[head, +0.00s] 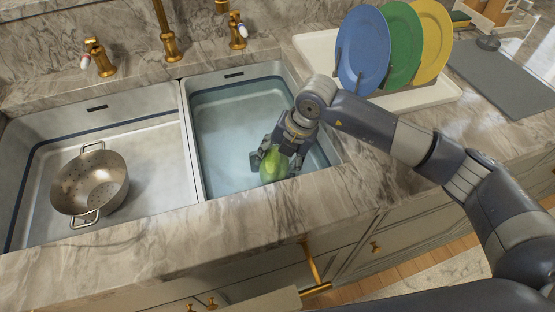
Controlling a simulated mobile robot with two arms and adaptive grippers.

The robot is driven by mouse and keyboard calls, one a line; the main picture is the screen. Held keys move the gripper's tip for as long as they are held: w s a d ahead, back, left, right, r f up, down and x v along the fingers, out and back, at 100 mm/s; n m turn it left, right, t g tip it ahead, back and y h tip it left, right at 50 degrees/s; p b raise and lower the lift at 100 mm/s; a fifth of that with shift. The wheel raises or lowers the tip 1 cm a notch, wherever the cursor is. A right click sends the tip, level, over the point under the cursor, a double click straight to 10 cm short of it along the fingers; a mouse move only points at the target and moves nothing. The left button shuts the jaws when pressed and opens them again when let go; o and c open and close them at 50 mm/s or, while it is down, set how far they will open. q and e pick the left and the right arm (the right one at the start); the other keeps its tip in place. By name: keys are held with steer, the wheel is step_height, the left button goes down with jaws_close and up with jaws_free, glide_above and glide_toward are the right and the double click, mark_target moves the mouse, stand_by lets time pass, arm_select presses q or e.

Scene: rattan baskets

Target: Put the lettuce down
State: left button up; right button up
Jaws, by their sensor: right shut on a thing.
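The lettuce (273,167) is a green, rounded head in the right sink basin (233,97), which looks filled with water. My right gripper (272,158) reaches down into that basin and is shut on the lettuce, near the basin's front edge. The gripper's fingers hide part of the lettuce. I cannot tell whether the lettuce touches the basin floor. My left gripper is not in view.
A metal colander (90,183) sits in the left basin (150,150). A gold faucet (168,45) stands behind the sink. Blue (362,50), green (402,45) and yellow (432,40) plates stand in a white rack (420,97) at right. A lower drawer (265,300) appears open.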

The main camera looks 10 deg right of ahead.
steer(key=o, duration=1.1)
steer(key=shift+f, duration=0.15)
steer(key=shift+o, duration=0.2)
steer(key=shift+r+p, duration=0.45)
steer(key=shift+r, duration=0.15)
steer(key=p+v, duration=0.7)
steer(key=v, duration=0.4)
steer(key=shift+d+r, duration=0.1)
steer(key=shift+r, duration=0.1)
